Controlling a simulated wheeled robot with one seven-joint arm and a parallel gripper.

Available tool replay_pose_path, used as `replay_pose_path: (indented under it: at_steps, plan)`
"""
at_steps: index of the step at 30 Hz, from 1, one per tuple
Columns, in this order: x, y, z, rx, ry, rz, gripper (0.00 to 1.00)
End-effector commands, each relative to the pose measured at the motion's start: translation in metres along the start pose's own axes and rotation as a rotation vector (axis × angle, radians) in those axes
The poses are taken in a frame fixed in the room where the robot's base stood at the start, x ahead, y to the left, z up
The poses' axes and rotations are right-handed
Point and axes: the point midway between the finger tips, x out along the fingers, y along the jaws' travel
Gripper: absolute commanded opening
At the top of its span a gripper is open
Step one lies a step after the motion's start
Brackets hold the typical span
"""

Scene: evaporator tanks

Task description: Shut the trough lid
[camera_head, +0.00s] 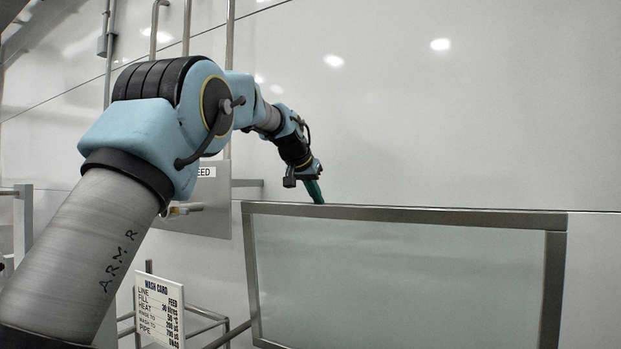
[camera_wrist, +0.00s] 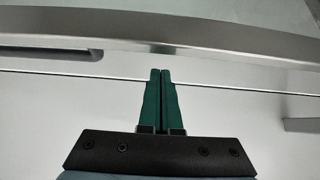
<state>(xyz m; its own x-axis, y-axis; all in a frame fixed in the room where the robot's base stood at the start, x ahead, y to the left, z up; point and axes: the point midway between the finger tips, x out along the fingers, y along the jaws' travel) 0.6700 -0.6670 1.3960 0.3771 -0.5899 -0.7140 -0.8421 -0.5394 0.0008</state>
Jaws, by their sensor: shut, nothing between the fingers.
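The trough lid (camera_head: 400,275) is a pale, glassy panel in a brushed metal frame, standing raised and facing me in the head view. Its metal frame edge (camera_wrist: 200,38) runs across the top of the wrist view. My gripper (camera_head: 317,195) is at the lid's top edge, left of its middle, with its green fingers pointing down. In the wrist view my gripper (camera_wrist: 160,75) has its two green fingers together and empty, with the tips just short of the frame edge in the picture. I cannot tell whether they touch it. The trough itself is hidden.
A white wash card (camera_head: 159,310) stands at lower left beside metal rails (camera_head: 205,318). A metal panel (camera_head: 205,215) with a feed label and vertical pipes (camera_head: 188,25) is on the wall behind my arm. The wall (camera_head: 450,120) above the lid is bare.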

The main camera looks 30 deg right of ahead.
Motion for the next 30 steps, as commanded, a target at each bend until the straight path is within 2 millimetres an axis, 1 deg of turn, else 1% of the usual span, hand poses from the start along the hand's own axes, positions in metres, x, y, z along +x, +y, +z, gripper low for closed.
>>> replay_pose_path:
  at_steps: [1,6,12,30]
  plan:
    - [-0.011,-0.001,0.003,-0.001,0.003,-0.002,0.0]
    - [-0.021,0.0,0.017,-0.001,0.002,-0.001,0.0]
    - [-0.027,-0.001,0.026,0.0,0.003,-0.002,0.0]
    - [-0.027,0.001,0.032,0.0,0.012,-0.001,0.0]
